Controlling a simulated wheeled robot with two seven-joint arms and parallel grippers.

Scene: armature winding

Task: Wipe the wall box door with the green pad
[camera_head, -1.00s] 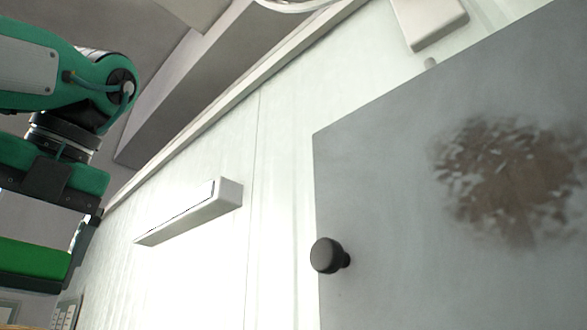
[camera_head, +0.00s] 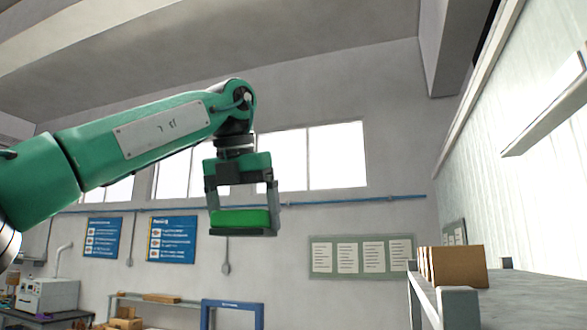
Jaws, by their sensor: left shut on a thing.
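My left gripper (camera_head: 241,205) is raised in the middle left of the head view, with its arm coming in from the left. It is shut on the green pad (camera_head: 240,219), a bright green block with a dark lower edge between the two fingers. Behind the pad is open room and the far wall, and the pad appears to touch nothing but the gripper. The wall box door is out of this view now. My right gripper is not in view.
A shelf (camera_head: 535,300) with cardboard boxes (camera_head: 458,267) on it stands at the lower right. A pale wall (camera_head: 540,90) with a white fixture (camera_head: 548,108) runs along the right. Benches with equipment (camera_head: 48,295) are at the lower left. The air around the gripper looks clear.

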